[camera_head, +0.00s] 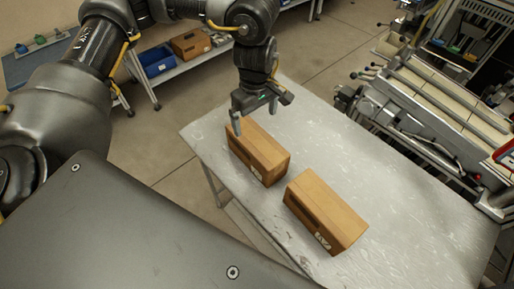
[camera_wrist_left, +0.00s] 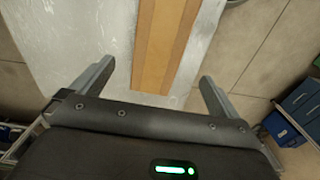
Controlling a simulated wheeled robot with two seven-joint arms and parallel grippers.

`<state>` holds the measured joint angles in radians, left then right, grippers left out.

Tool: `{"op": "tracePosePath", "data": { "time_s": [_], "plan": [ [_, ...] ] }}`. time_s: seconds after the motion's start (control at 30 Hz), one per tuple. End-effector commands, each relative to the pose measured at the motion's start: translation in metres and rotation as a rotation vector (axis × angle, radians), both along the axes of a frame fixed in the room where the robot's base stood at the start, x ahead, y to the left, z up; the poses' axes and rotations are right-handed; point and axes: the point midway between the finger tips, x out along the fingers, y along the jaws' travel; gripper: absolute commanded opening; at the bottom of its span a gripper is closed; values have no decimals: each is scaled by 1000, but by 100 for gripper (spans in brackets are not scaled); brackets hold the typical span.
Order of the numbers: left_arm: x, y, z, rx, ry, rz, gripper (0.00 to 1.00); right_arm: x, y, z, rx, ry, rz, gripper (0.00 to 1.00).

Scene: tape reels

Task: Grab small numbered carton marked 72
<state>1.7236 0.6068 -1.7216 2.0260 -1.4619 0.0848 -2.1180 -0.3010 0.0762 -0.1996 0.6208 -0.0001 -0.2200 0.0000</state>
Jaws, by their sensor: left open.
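Two brown cardboard cartons lie on the grey metal table. The farther carton (camera_head: 258,152) is at the table's left edge, and the nearer carton (camera_head: 326,212) lies to its lower right. Each has a pale marking low on its near end, too small to read, so I cannot tell which is 72. My left gripper (camera_head: 254,116) is open and empty, pointing down at the far end of the farther carton. In the left wrist view, a carton (camera_wrist_left: 163,45) shows between and beyond the open fingers (camera_wrist_left: 156,72); contact is not visible. My right gripper is not in view.
The table (camera_head: 410,215) is clear right of the cartons. A roller conveyor (camera_head: 430,105) stands beyond it at the upper right. A blue bin (camera_head: 157,60) and a brown box (camera_head: 190,43) sit on a low shelf at the back.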

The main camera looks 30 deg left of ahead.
Motion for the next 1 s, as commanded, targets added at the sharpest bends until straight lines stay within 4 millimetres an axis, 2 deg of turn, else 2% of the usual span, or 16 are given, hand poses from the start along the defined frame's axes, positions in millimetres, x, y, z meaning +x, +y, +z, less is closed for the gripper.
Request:
{"op": "tracePosePath", "data": {
  "time_s": [0.3, 0.67, 0.83, 1.0],
  "plan": [
    [-1, -2, -45, -3, 3, 2, 100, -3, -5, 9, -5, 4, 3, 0],
    [-1, -1, -61, -3, 3, 4, 100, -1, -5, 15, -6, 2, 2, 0],
    [-2, -1, -82, -3, 6, 6, 100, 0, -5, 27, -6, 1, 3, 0],
    [-1, -1, -102, -3, 1, 4, 100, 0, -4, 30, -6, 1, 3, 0]
  ]
}}
